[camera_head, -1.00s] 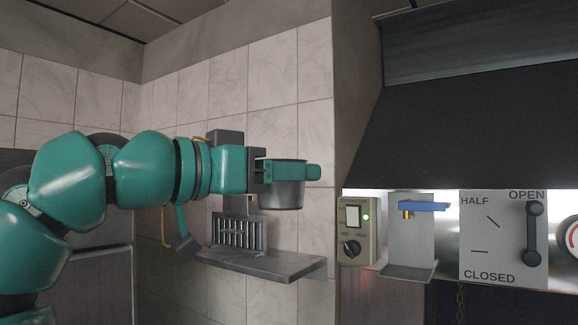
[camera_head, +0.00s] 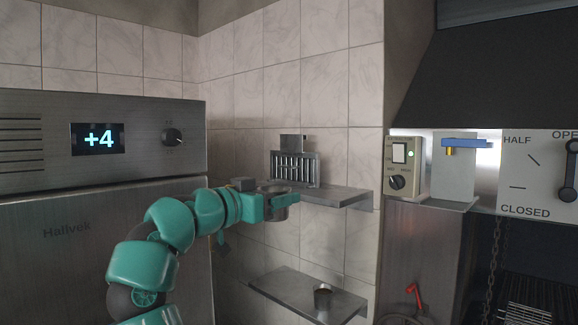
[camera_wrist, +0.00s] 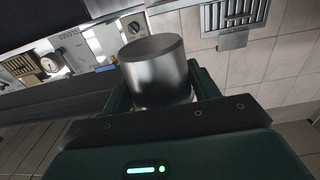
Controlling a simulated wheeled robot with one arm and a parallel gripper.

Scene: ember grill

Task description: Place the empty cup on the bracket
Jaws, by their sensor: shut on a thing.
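My gripper (camera_head: 280,203) is shut on a plain metal cup (camera_head: 274,209), which sits partly hidden between the fingers. In the wrist view the cup (camera_wrist: 154,68) shows as a smooth silver cylinder between the jaws; its inside is not visible. In the head view the gripper and cup overlap the left front of the upper shelf (camera_head: 335,197); I cannot tell their distance from it. A metal bracket plate (camera_head: 453,180) with a small ledge, below a blue lever (camera_head: 466,143), is on the right, well apart from the cup.
A second metal cup (camera_head: 323,300) stands on the lower shelf (camera_head: 290,290). A slotted grille (camera_head: 296,168) is above the upper shelf. A switch box (camera_head: 403,168) and a lever panel (camera_head: 530,165) flank the bracket. A steel appliance (camera_head: 100,230) fills the left.

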